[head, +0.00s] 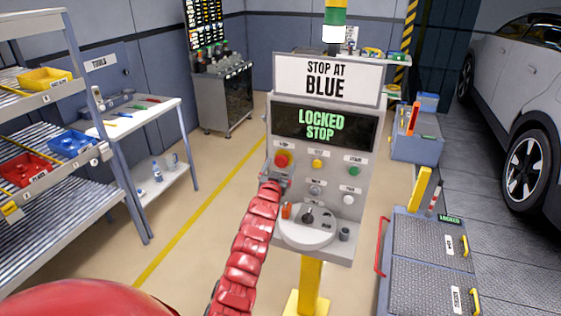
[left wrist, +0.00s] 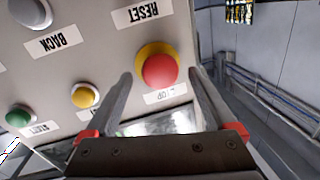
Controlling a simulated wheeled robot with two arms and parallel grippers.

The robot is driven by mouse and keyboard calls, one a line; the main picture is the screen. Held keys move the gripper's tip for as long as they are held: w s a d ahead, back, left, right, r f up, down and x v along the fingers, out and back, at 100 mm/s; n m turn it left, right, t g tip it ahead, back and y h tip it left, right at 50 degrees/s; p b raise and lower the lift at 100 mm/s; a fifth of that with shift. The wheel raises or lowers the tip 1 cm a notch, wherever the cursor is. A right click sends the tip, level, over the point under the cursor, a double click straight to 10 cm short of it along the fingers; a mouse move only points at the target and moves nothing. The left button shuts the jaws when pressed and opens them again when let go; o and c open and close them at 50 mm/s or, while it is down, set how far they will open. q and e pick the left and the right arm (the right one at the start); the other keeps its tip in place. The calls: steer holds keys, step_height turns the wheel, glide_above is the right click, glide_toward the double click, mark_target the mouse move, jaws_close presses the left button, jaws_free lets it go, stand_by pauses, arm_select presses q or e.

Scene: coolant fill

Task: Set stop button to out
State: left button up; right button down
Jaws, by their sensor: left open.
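The red stop button (head: 282,159) with a yellow collar is at the upper left of the grey control panel, under a screen (head: 319,124) reading "LOCKED STOP". In the left wrist view, which is upside down, the stop button (left wrist: 160,70) sits in the middle with a label beside it. My left gripper (head: 276,178) is just below the button in the head view. In the left wrist view its open fingers (left wrist: 161,76) lie on either side of the button, with gaps to it. Whether the button is in or out is hard to tell. My right gripper is not in view.
Yellow (head: 317,164) and green (head: 355,171) buttons share the panel's top row. A tool cart (head: 430,250) stands to the right.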

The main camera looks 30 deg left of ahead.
arm_select(q)
steer(key=shift+w+a, duration=0.25)
steer(key=shift+w, duration=0.4)
steer(key=shift+c, duration=0.3)
jaws_close()
